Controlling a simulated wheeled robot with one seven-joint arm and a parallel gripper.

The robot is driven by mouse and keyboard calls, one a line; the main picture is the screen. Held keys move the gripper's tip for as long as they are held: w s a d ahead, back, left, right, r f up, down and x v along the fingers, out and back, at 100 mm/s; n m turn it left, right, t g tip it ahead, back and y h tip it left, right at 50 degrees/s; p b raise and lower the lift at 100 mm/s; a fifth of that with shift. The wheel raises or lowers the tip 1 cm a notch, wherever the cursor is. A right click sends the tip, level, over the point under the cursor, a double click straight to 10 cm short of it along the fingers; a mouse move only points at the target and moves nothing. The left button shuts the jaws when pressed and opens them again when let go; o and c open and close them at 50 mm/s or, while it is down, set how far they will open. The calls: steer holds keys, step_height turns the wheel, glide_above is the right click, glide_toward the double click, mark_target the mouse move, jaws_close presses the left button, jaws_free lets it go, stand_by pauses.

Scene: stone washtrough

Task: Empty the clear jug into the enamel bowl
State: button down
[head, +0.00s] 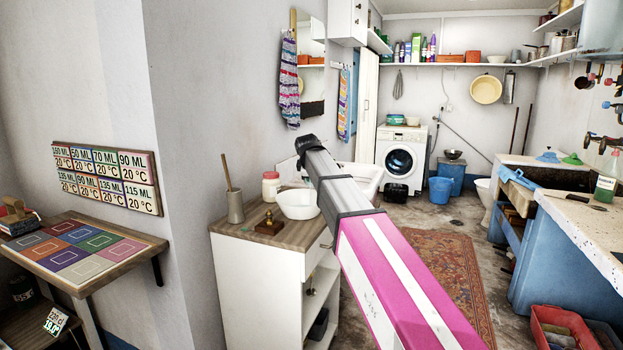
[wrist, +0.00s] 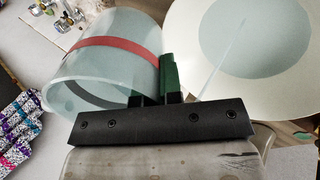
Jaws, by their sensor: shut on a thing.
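In the wrist view the clear jug (wrist: 105,65), with a red band round it, is beside the bowl on the left. My gripper (wrist: 168,75) is shut on the jug's right side, its green fingers against it. The white enamel bowl (wrist: 185,35) fills the upper right, with a greyish round area inside. A thin pale streak crosses the bowl; I cannot tell if it is water. In the head view the bowl (head: 298,204) stands on the wooden counter, and the jug and fingers are hidden behind my arm. The jug's tilt and contents are unclear.
On the counter (head: 238,240) a grey pot (head: 235,207) with a stick, a pink-lidded jar (head: 271,187) and a small dark wooden block (head: 269,226) stand near the bowl. A white sink (head: 362,178) lies behind. Striped towels (head: 289,82) hang on the wall.

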steer(key=shift+s+f, duration=0.1)
steer(key=shift+f, duration=0.05)
steer(key=shift+t, duration=0.5)
stand_by(1.1)
steer(key=shift+s+f+t, duration=0.1)
steer(key=shift+f+t, duration=0.15)
steer(key=shift+t, duration=0.15)
stand_by(1.1)
steer(key=shift+s+f+t, duration=0.1)
steer(key=shift+f+t, duration=0.1)
steer(key=shift+t, duration=0.6)
